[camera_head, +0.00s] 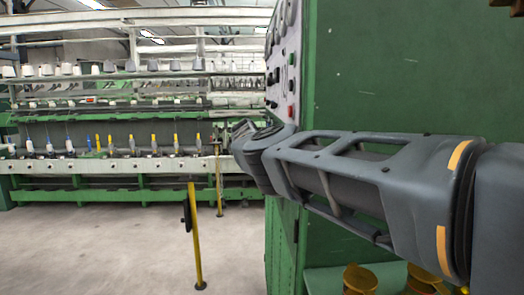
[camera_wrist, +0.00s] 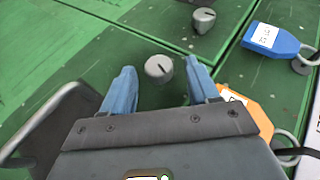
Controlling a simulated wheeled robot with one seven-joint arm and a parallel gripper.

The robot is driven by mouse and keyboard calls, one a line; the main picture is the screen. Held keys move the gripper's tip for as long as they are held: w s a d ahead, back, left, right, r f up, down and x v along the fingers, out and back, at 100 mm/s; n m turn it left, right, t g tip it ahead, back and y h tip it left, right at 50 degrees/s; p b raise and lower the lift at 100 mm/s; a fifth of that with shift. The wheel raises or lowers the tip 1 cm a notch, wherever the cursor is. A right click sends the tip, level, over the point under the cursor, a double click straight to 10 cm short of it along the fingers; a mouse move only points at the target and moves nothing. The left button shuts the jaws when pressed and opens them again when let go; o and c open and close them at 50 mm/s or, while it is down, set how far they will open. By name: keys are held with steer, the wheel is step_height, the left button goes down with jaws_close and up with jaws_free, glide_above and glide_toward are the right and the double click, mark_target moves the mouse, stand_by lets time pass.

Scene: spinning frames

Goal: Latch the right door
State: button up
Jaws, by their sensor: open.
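In the wrist view my gripper (camera_wrist: 161,67) is open, its two blue fingers apart. A round grey latch knob (camera_wrist: 159,69) with a dark slot shows between the fingertips, with visible space on both sides; I cannot tell its depth relative to them. A second grey slotted knob (camera_wrist: 203,20) sits on the green panel farther up and right. The green door panels (camera_wrist: 60,45) are split by dark seams; I cannot tell which panel is the right door. In the head view my arm reaches left across the green cabinet (camera_head: 420,60), and my gripper is hidden.
A blue tag (camera_wrist: 271,39) with a white label and an orange tag (camera_wrist: 249,108) hang to the right. A grey bar-like handle (camera_wrist: 40,125) is at left. A yellow post (camera_head: 194,235) stands on open floor before the spinning frame (camera_head: 110,165).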

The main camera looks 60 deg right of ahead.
steer(key=v, duration=0.6)
steer(key=shift+a+p, duration=0.2)
steer(key=shift+p, duration=0.1)
steer(key=shift+s+r, duration=0.1)
